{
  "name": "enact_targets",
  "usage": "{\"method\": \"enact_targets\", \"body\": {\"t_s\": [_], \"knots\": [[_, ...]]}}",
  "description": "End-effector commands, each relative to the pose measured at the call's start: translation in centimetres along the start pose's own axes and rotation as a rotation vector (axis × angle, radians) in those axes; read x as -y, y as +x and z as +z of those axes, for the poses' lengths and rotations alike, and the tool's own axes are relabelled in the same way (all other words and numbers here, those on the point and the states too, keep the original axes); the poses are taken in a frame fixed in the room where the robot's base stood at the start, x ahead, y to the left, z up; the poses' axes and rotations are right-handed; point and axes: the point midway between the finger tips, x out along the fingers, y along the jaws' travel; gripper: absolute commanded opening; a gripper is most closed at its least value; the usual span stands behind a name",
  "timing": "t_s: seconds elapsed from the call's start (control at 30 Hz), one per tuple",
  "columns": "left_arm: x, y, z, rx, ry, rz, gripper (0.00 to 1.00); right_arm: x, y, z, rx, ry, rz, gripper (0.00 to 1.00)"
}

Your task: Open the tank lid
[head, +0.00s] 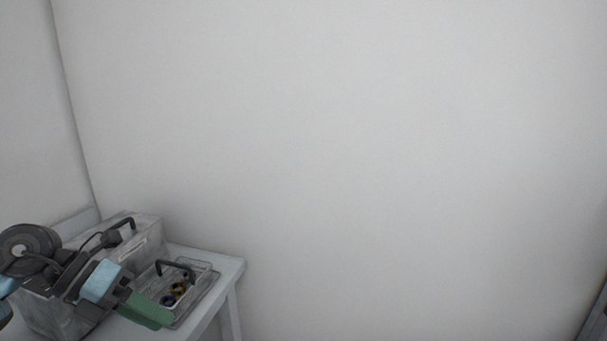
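The tank (55,312) is a grey box at the lower left, standing on a pale table. Its light top (143,222), which looks like the lid, has a dark curved handle (126,222) and seems to lie flat; my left arm hides much of it. My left gripper (148,310), with a green end, reaches in from the left across the front of the tank. It is in front of a tray, apart from the lid handle in the picture. Whether its fingers are open or shut does not show. My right gripper is out of view.
Bare walls rise behind and at left.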

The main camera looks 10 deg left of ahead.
Motion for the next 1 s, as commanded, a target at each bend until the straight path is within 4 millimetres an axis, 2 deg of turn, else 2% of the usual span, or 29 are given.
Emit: {"method": "enact_targets", "body": {"t_s": [0.03, 0.2, 0.37, 0.47, 0.57, 0.67, 0.77, 0.87, 1.0], "knots": [[0.8, 1.8, -0.6, 0.0, -0.035, -0.102, 0.34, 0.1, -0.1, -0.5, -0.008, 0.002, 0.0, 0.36], [3.6, 6.7, -1.8, 0.066, -0.232, -0.477, 0.34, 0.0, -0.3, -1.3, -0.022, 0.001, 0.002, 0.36], [4.0, 9.6, -2.4, 0.2, -0.536, -0.778, 0.34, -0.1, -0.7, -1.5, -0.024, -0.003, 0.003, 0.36], [2.6, 11.2, -3.0, 0.308, -0.771, -0.911, 0.34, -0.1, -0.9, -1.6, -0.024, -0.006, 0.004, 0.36], [0.1, 12.8, -4.3, 0.424, -1.027, -0.993, 0.34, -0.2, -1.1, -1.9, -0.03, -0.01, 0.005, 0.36], [-2.9, 14.7, -6.5, 0.533, -1.28, -1.023, 0.34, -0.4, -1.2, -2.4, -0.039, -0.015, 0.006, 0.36], [-6.0, 16.8, -9.7, 0.635, -1.537, -1.009, 0.34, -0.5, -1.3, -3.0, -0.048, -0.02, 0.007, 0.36], [-8.9, 19.1, -14.3, 0.73, -1.808, -0.953, 0.34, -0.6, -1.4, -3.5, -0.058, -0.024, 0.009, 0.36], [-11.6, 22.4, -22.0, 0.829, -2.164, -0.817, 0.34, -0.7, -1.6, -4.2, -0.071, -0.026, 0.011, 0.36]]}}
